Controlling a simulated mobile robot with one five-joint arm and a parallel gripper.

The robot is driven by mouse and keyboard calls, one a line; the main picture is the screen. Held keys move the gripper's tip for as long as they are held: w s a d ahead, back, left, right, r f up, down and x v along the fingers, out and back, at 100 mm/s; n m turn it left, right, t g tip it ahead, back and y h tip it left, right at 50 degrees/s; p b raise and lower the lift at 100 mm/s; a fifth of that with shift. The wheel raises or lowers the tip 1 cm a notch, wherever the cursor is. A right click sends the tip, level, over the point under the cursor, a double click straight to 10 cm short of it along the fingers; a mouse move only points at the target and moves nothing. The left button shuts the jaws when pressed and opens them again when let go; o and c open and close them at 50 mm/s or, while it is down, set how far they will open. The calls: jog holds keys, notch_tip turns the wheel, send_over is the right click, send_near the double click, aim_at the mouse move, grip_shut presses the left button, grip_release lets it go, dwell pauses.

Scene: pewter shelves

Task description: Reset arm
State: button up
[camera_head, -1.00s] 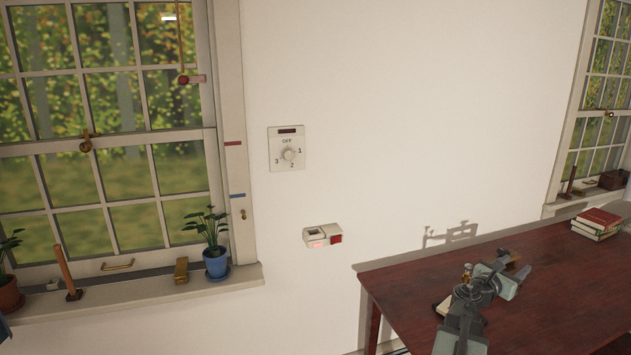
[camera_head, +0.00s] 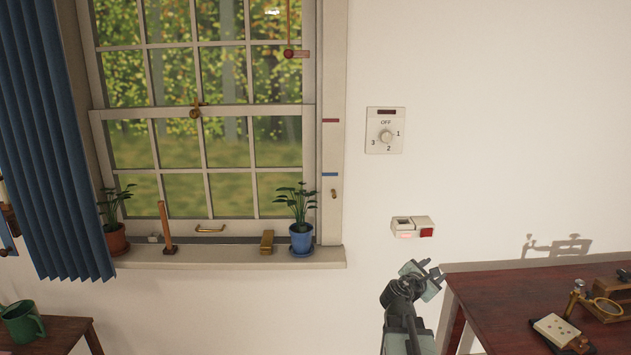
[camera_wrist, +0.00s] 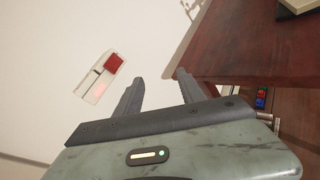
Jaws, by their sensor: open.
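My gripper (camera_head: 424,272) is at the end of my raised arm, in front of the white wall and just left of the dark red table (camera_head: 495,287) in the head view. In the wrist view my gripper (camera_wrist: 155,83) has its two fingers spread apart, with nothing between them. The table's edge (camera_wrist: 225,78) shows right beside the right finger; I cannot tell whether they touch. A white wall box with a red button (camera_head: 412,227) is above my gripper in the head view. It also shows in the wrist view (camera_wrist: 97,84), left of the fingers.
A dial switch (camera_head: 385,130) is on the wall. A brass magnifier (camera_head: 607,307) and a cream block (camera_head: 556,331) are on the table. The windowsill (camera_head: 230,257) holds potted plants (camera_head: 301,235).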

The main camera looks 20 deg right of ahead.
jog(key=w+a+f+m+g+y+b, duration=0.1)
jog(key=a+f+m+y, duration=0.1)
jog(key=a+f, duration=0.5)
jog(key=a+f+m+y+b, duration=0.1)
jog(key=a+f+m+y, duration=0.15)
jog(key=a, duration=0.75)
jog(key=w+a+f+m+g+y+b, duration=0.1)
jog(key=a+f+m+y, duration=0.15)
jog(key=a+f, duration=0.5)
jog(key=s+a+f+m+g+y, duration=0.3)
jog(key=s+a+m, duration=0.25)
jog(key=a, duration=0.25)
jog(key=s+a+f+m+g+y, duration=0.25)
jog(key=s+a+m, duration=0.3)
jog(key=a, duration=0.35)
notch_tip(320, 180, up, 20)
jog(key=m+p, duration=0.1)
jog(key=p, duration=1.8)
jog(key=shift+s+d+f+y, duration=0.25)
jog(key=shift+d+y, duration=0.05)
jog(key=shift+y, duration=0.05)
jog(key=shift+f+g, duration=0.1)
jog(key=shift+g, duration=0.15)
jog(key=shift+c, duration=1.1)
jog(key=shift+d, duration=0.1)
